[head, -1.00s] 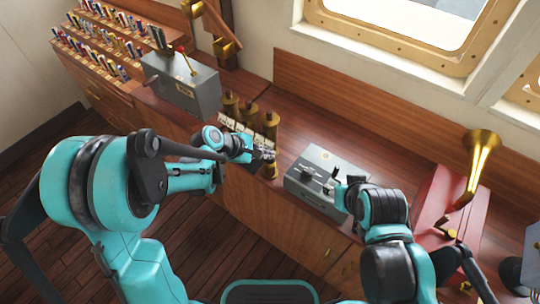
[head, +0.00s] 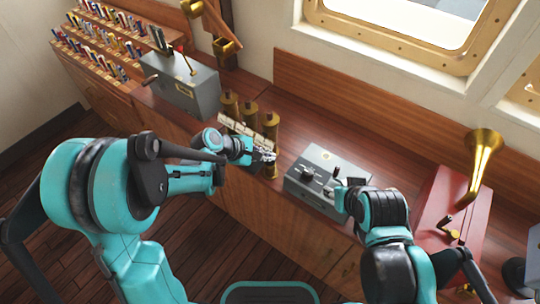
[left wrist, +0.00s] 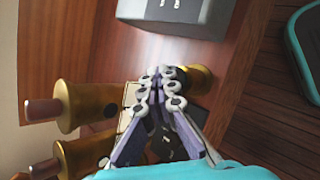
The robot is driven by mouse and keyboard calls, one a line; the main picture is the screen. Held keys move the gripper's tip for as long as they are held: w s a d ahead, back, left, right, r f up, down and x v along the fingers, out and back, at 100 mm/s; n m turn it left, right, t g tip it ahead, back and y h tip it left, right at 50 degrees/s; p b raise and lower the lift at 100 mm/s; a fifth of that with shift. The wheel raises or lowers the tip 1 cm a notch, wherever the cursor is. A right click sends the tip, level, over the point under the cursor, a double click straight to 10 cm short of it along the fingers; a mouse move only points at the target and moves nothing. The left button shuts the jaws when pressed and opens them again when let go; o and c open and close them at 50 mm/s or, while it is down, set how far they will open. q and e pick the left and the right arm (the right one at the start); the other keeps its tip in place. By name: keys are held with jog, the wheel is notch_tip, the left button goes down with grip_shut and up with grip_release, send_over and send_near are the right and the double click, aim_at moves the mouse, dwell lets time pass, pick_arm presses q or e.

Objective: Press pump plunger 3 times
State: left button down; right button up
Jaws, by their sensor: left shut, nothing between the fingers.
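A brass assembly stands on the wooden counter, with upright brass cylinders (head: 250,113) behind a pale slatted row and a brass part (head: 272,170) in front. In the left wrist view, brass cylinders (left wrist: 86,104) with copper-coloured rods show at the left. I cannot tell which part is the pump plunger. My left gripper (head: 268,157) is shut and empty, just over the front brass part. In the left wrist view its fingertips (left wrist: 162,75) overlap a brass rounded end (left wrist: 199,79); contact is unclear. My right gripper (head: 350,184) is mostly hidden by its own arm beside a grey box.
The grey box (head: 312,162) with dark levers stands right of the brass assembly. A red box (head: 440,200) with a brass horn (head: 484,150) is at right. Counter behind the grey control box is clear.

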dwell(0.5)
pick_arm(q)
jog(key=shift+r+p, duration=1.35)
jog(key=shift+r, duration=0.5)
notch_tip(320, 180, up, 5)
jog(key=p, duration=0.3)
jog(key=shift+p, duration=0.4)
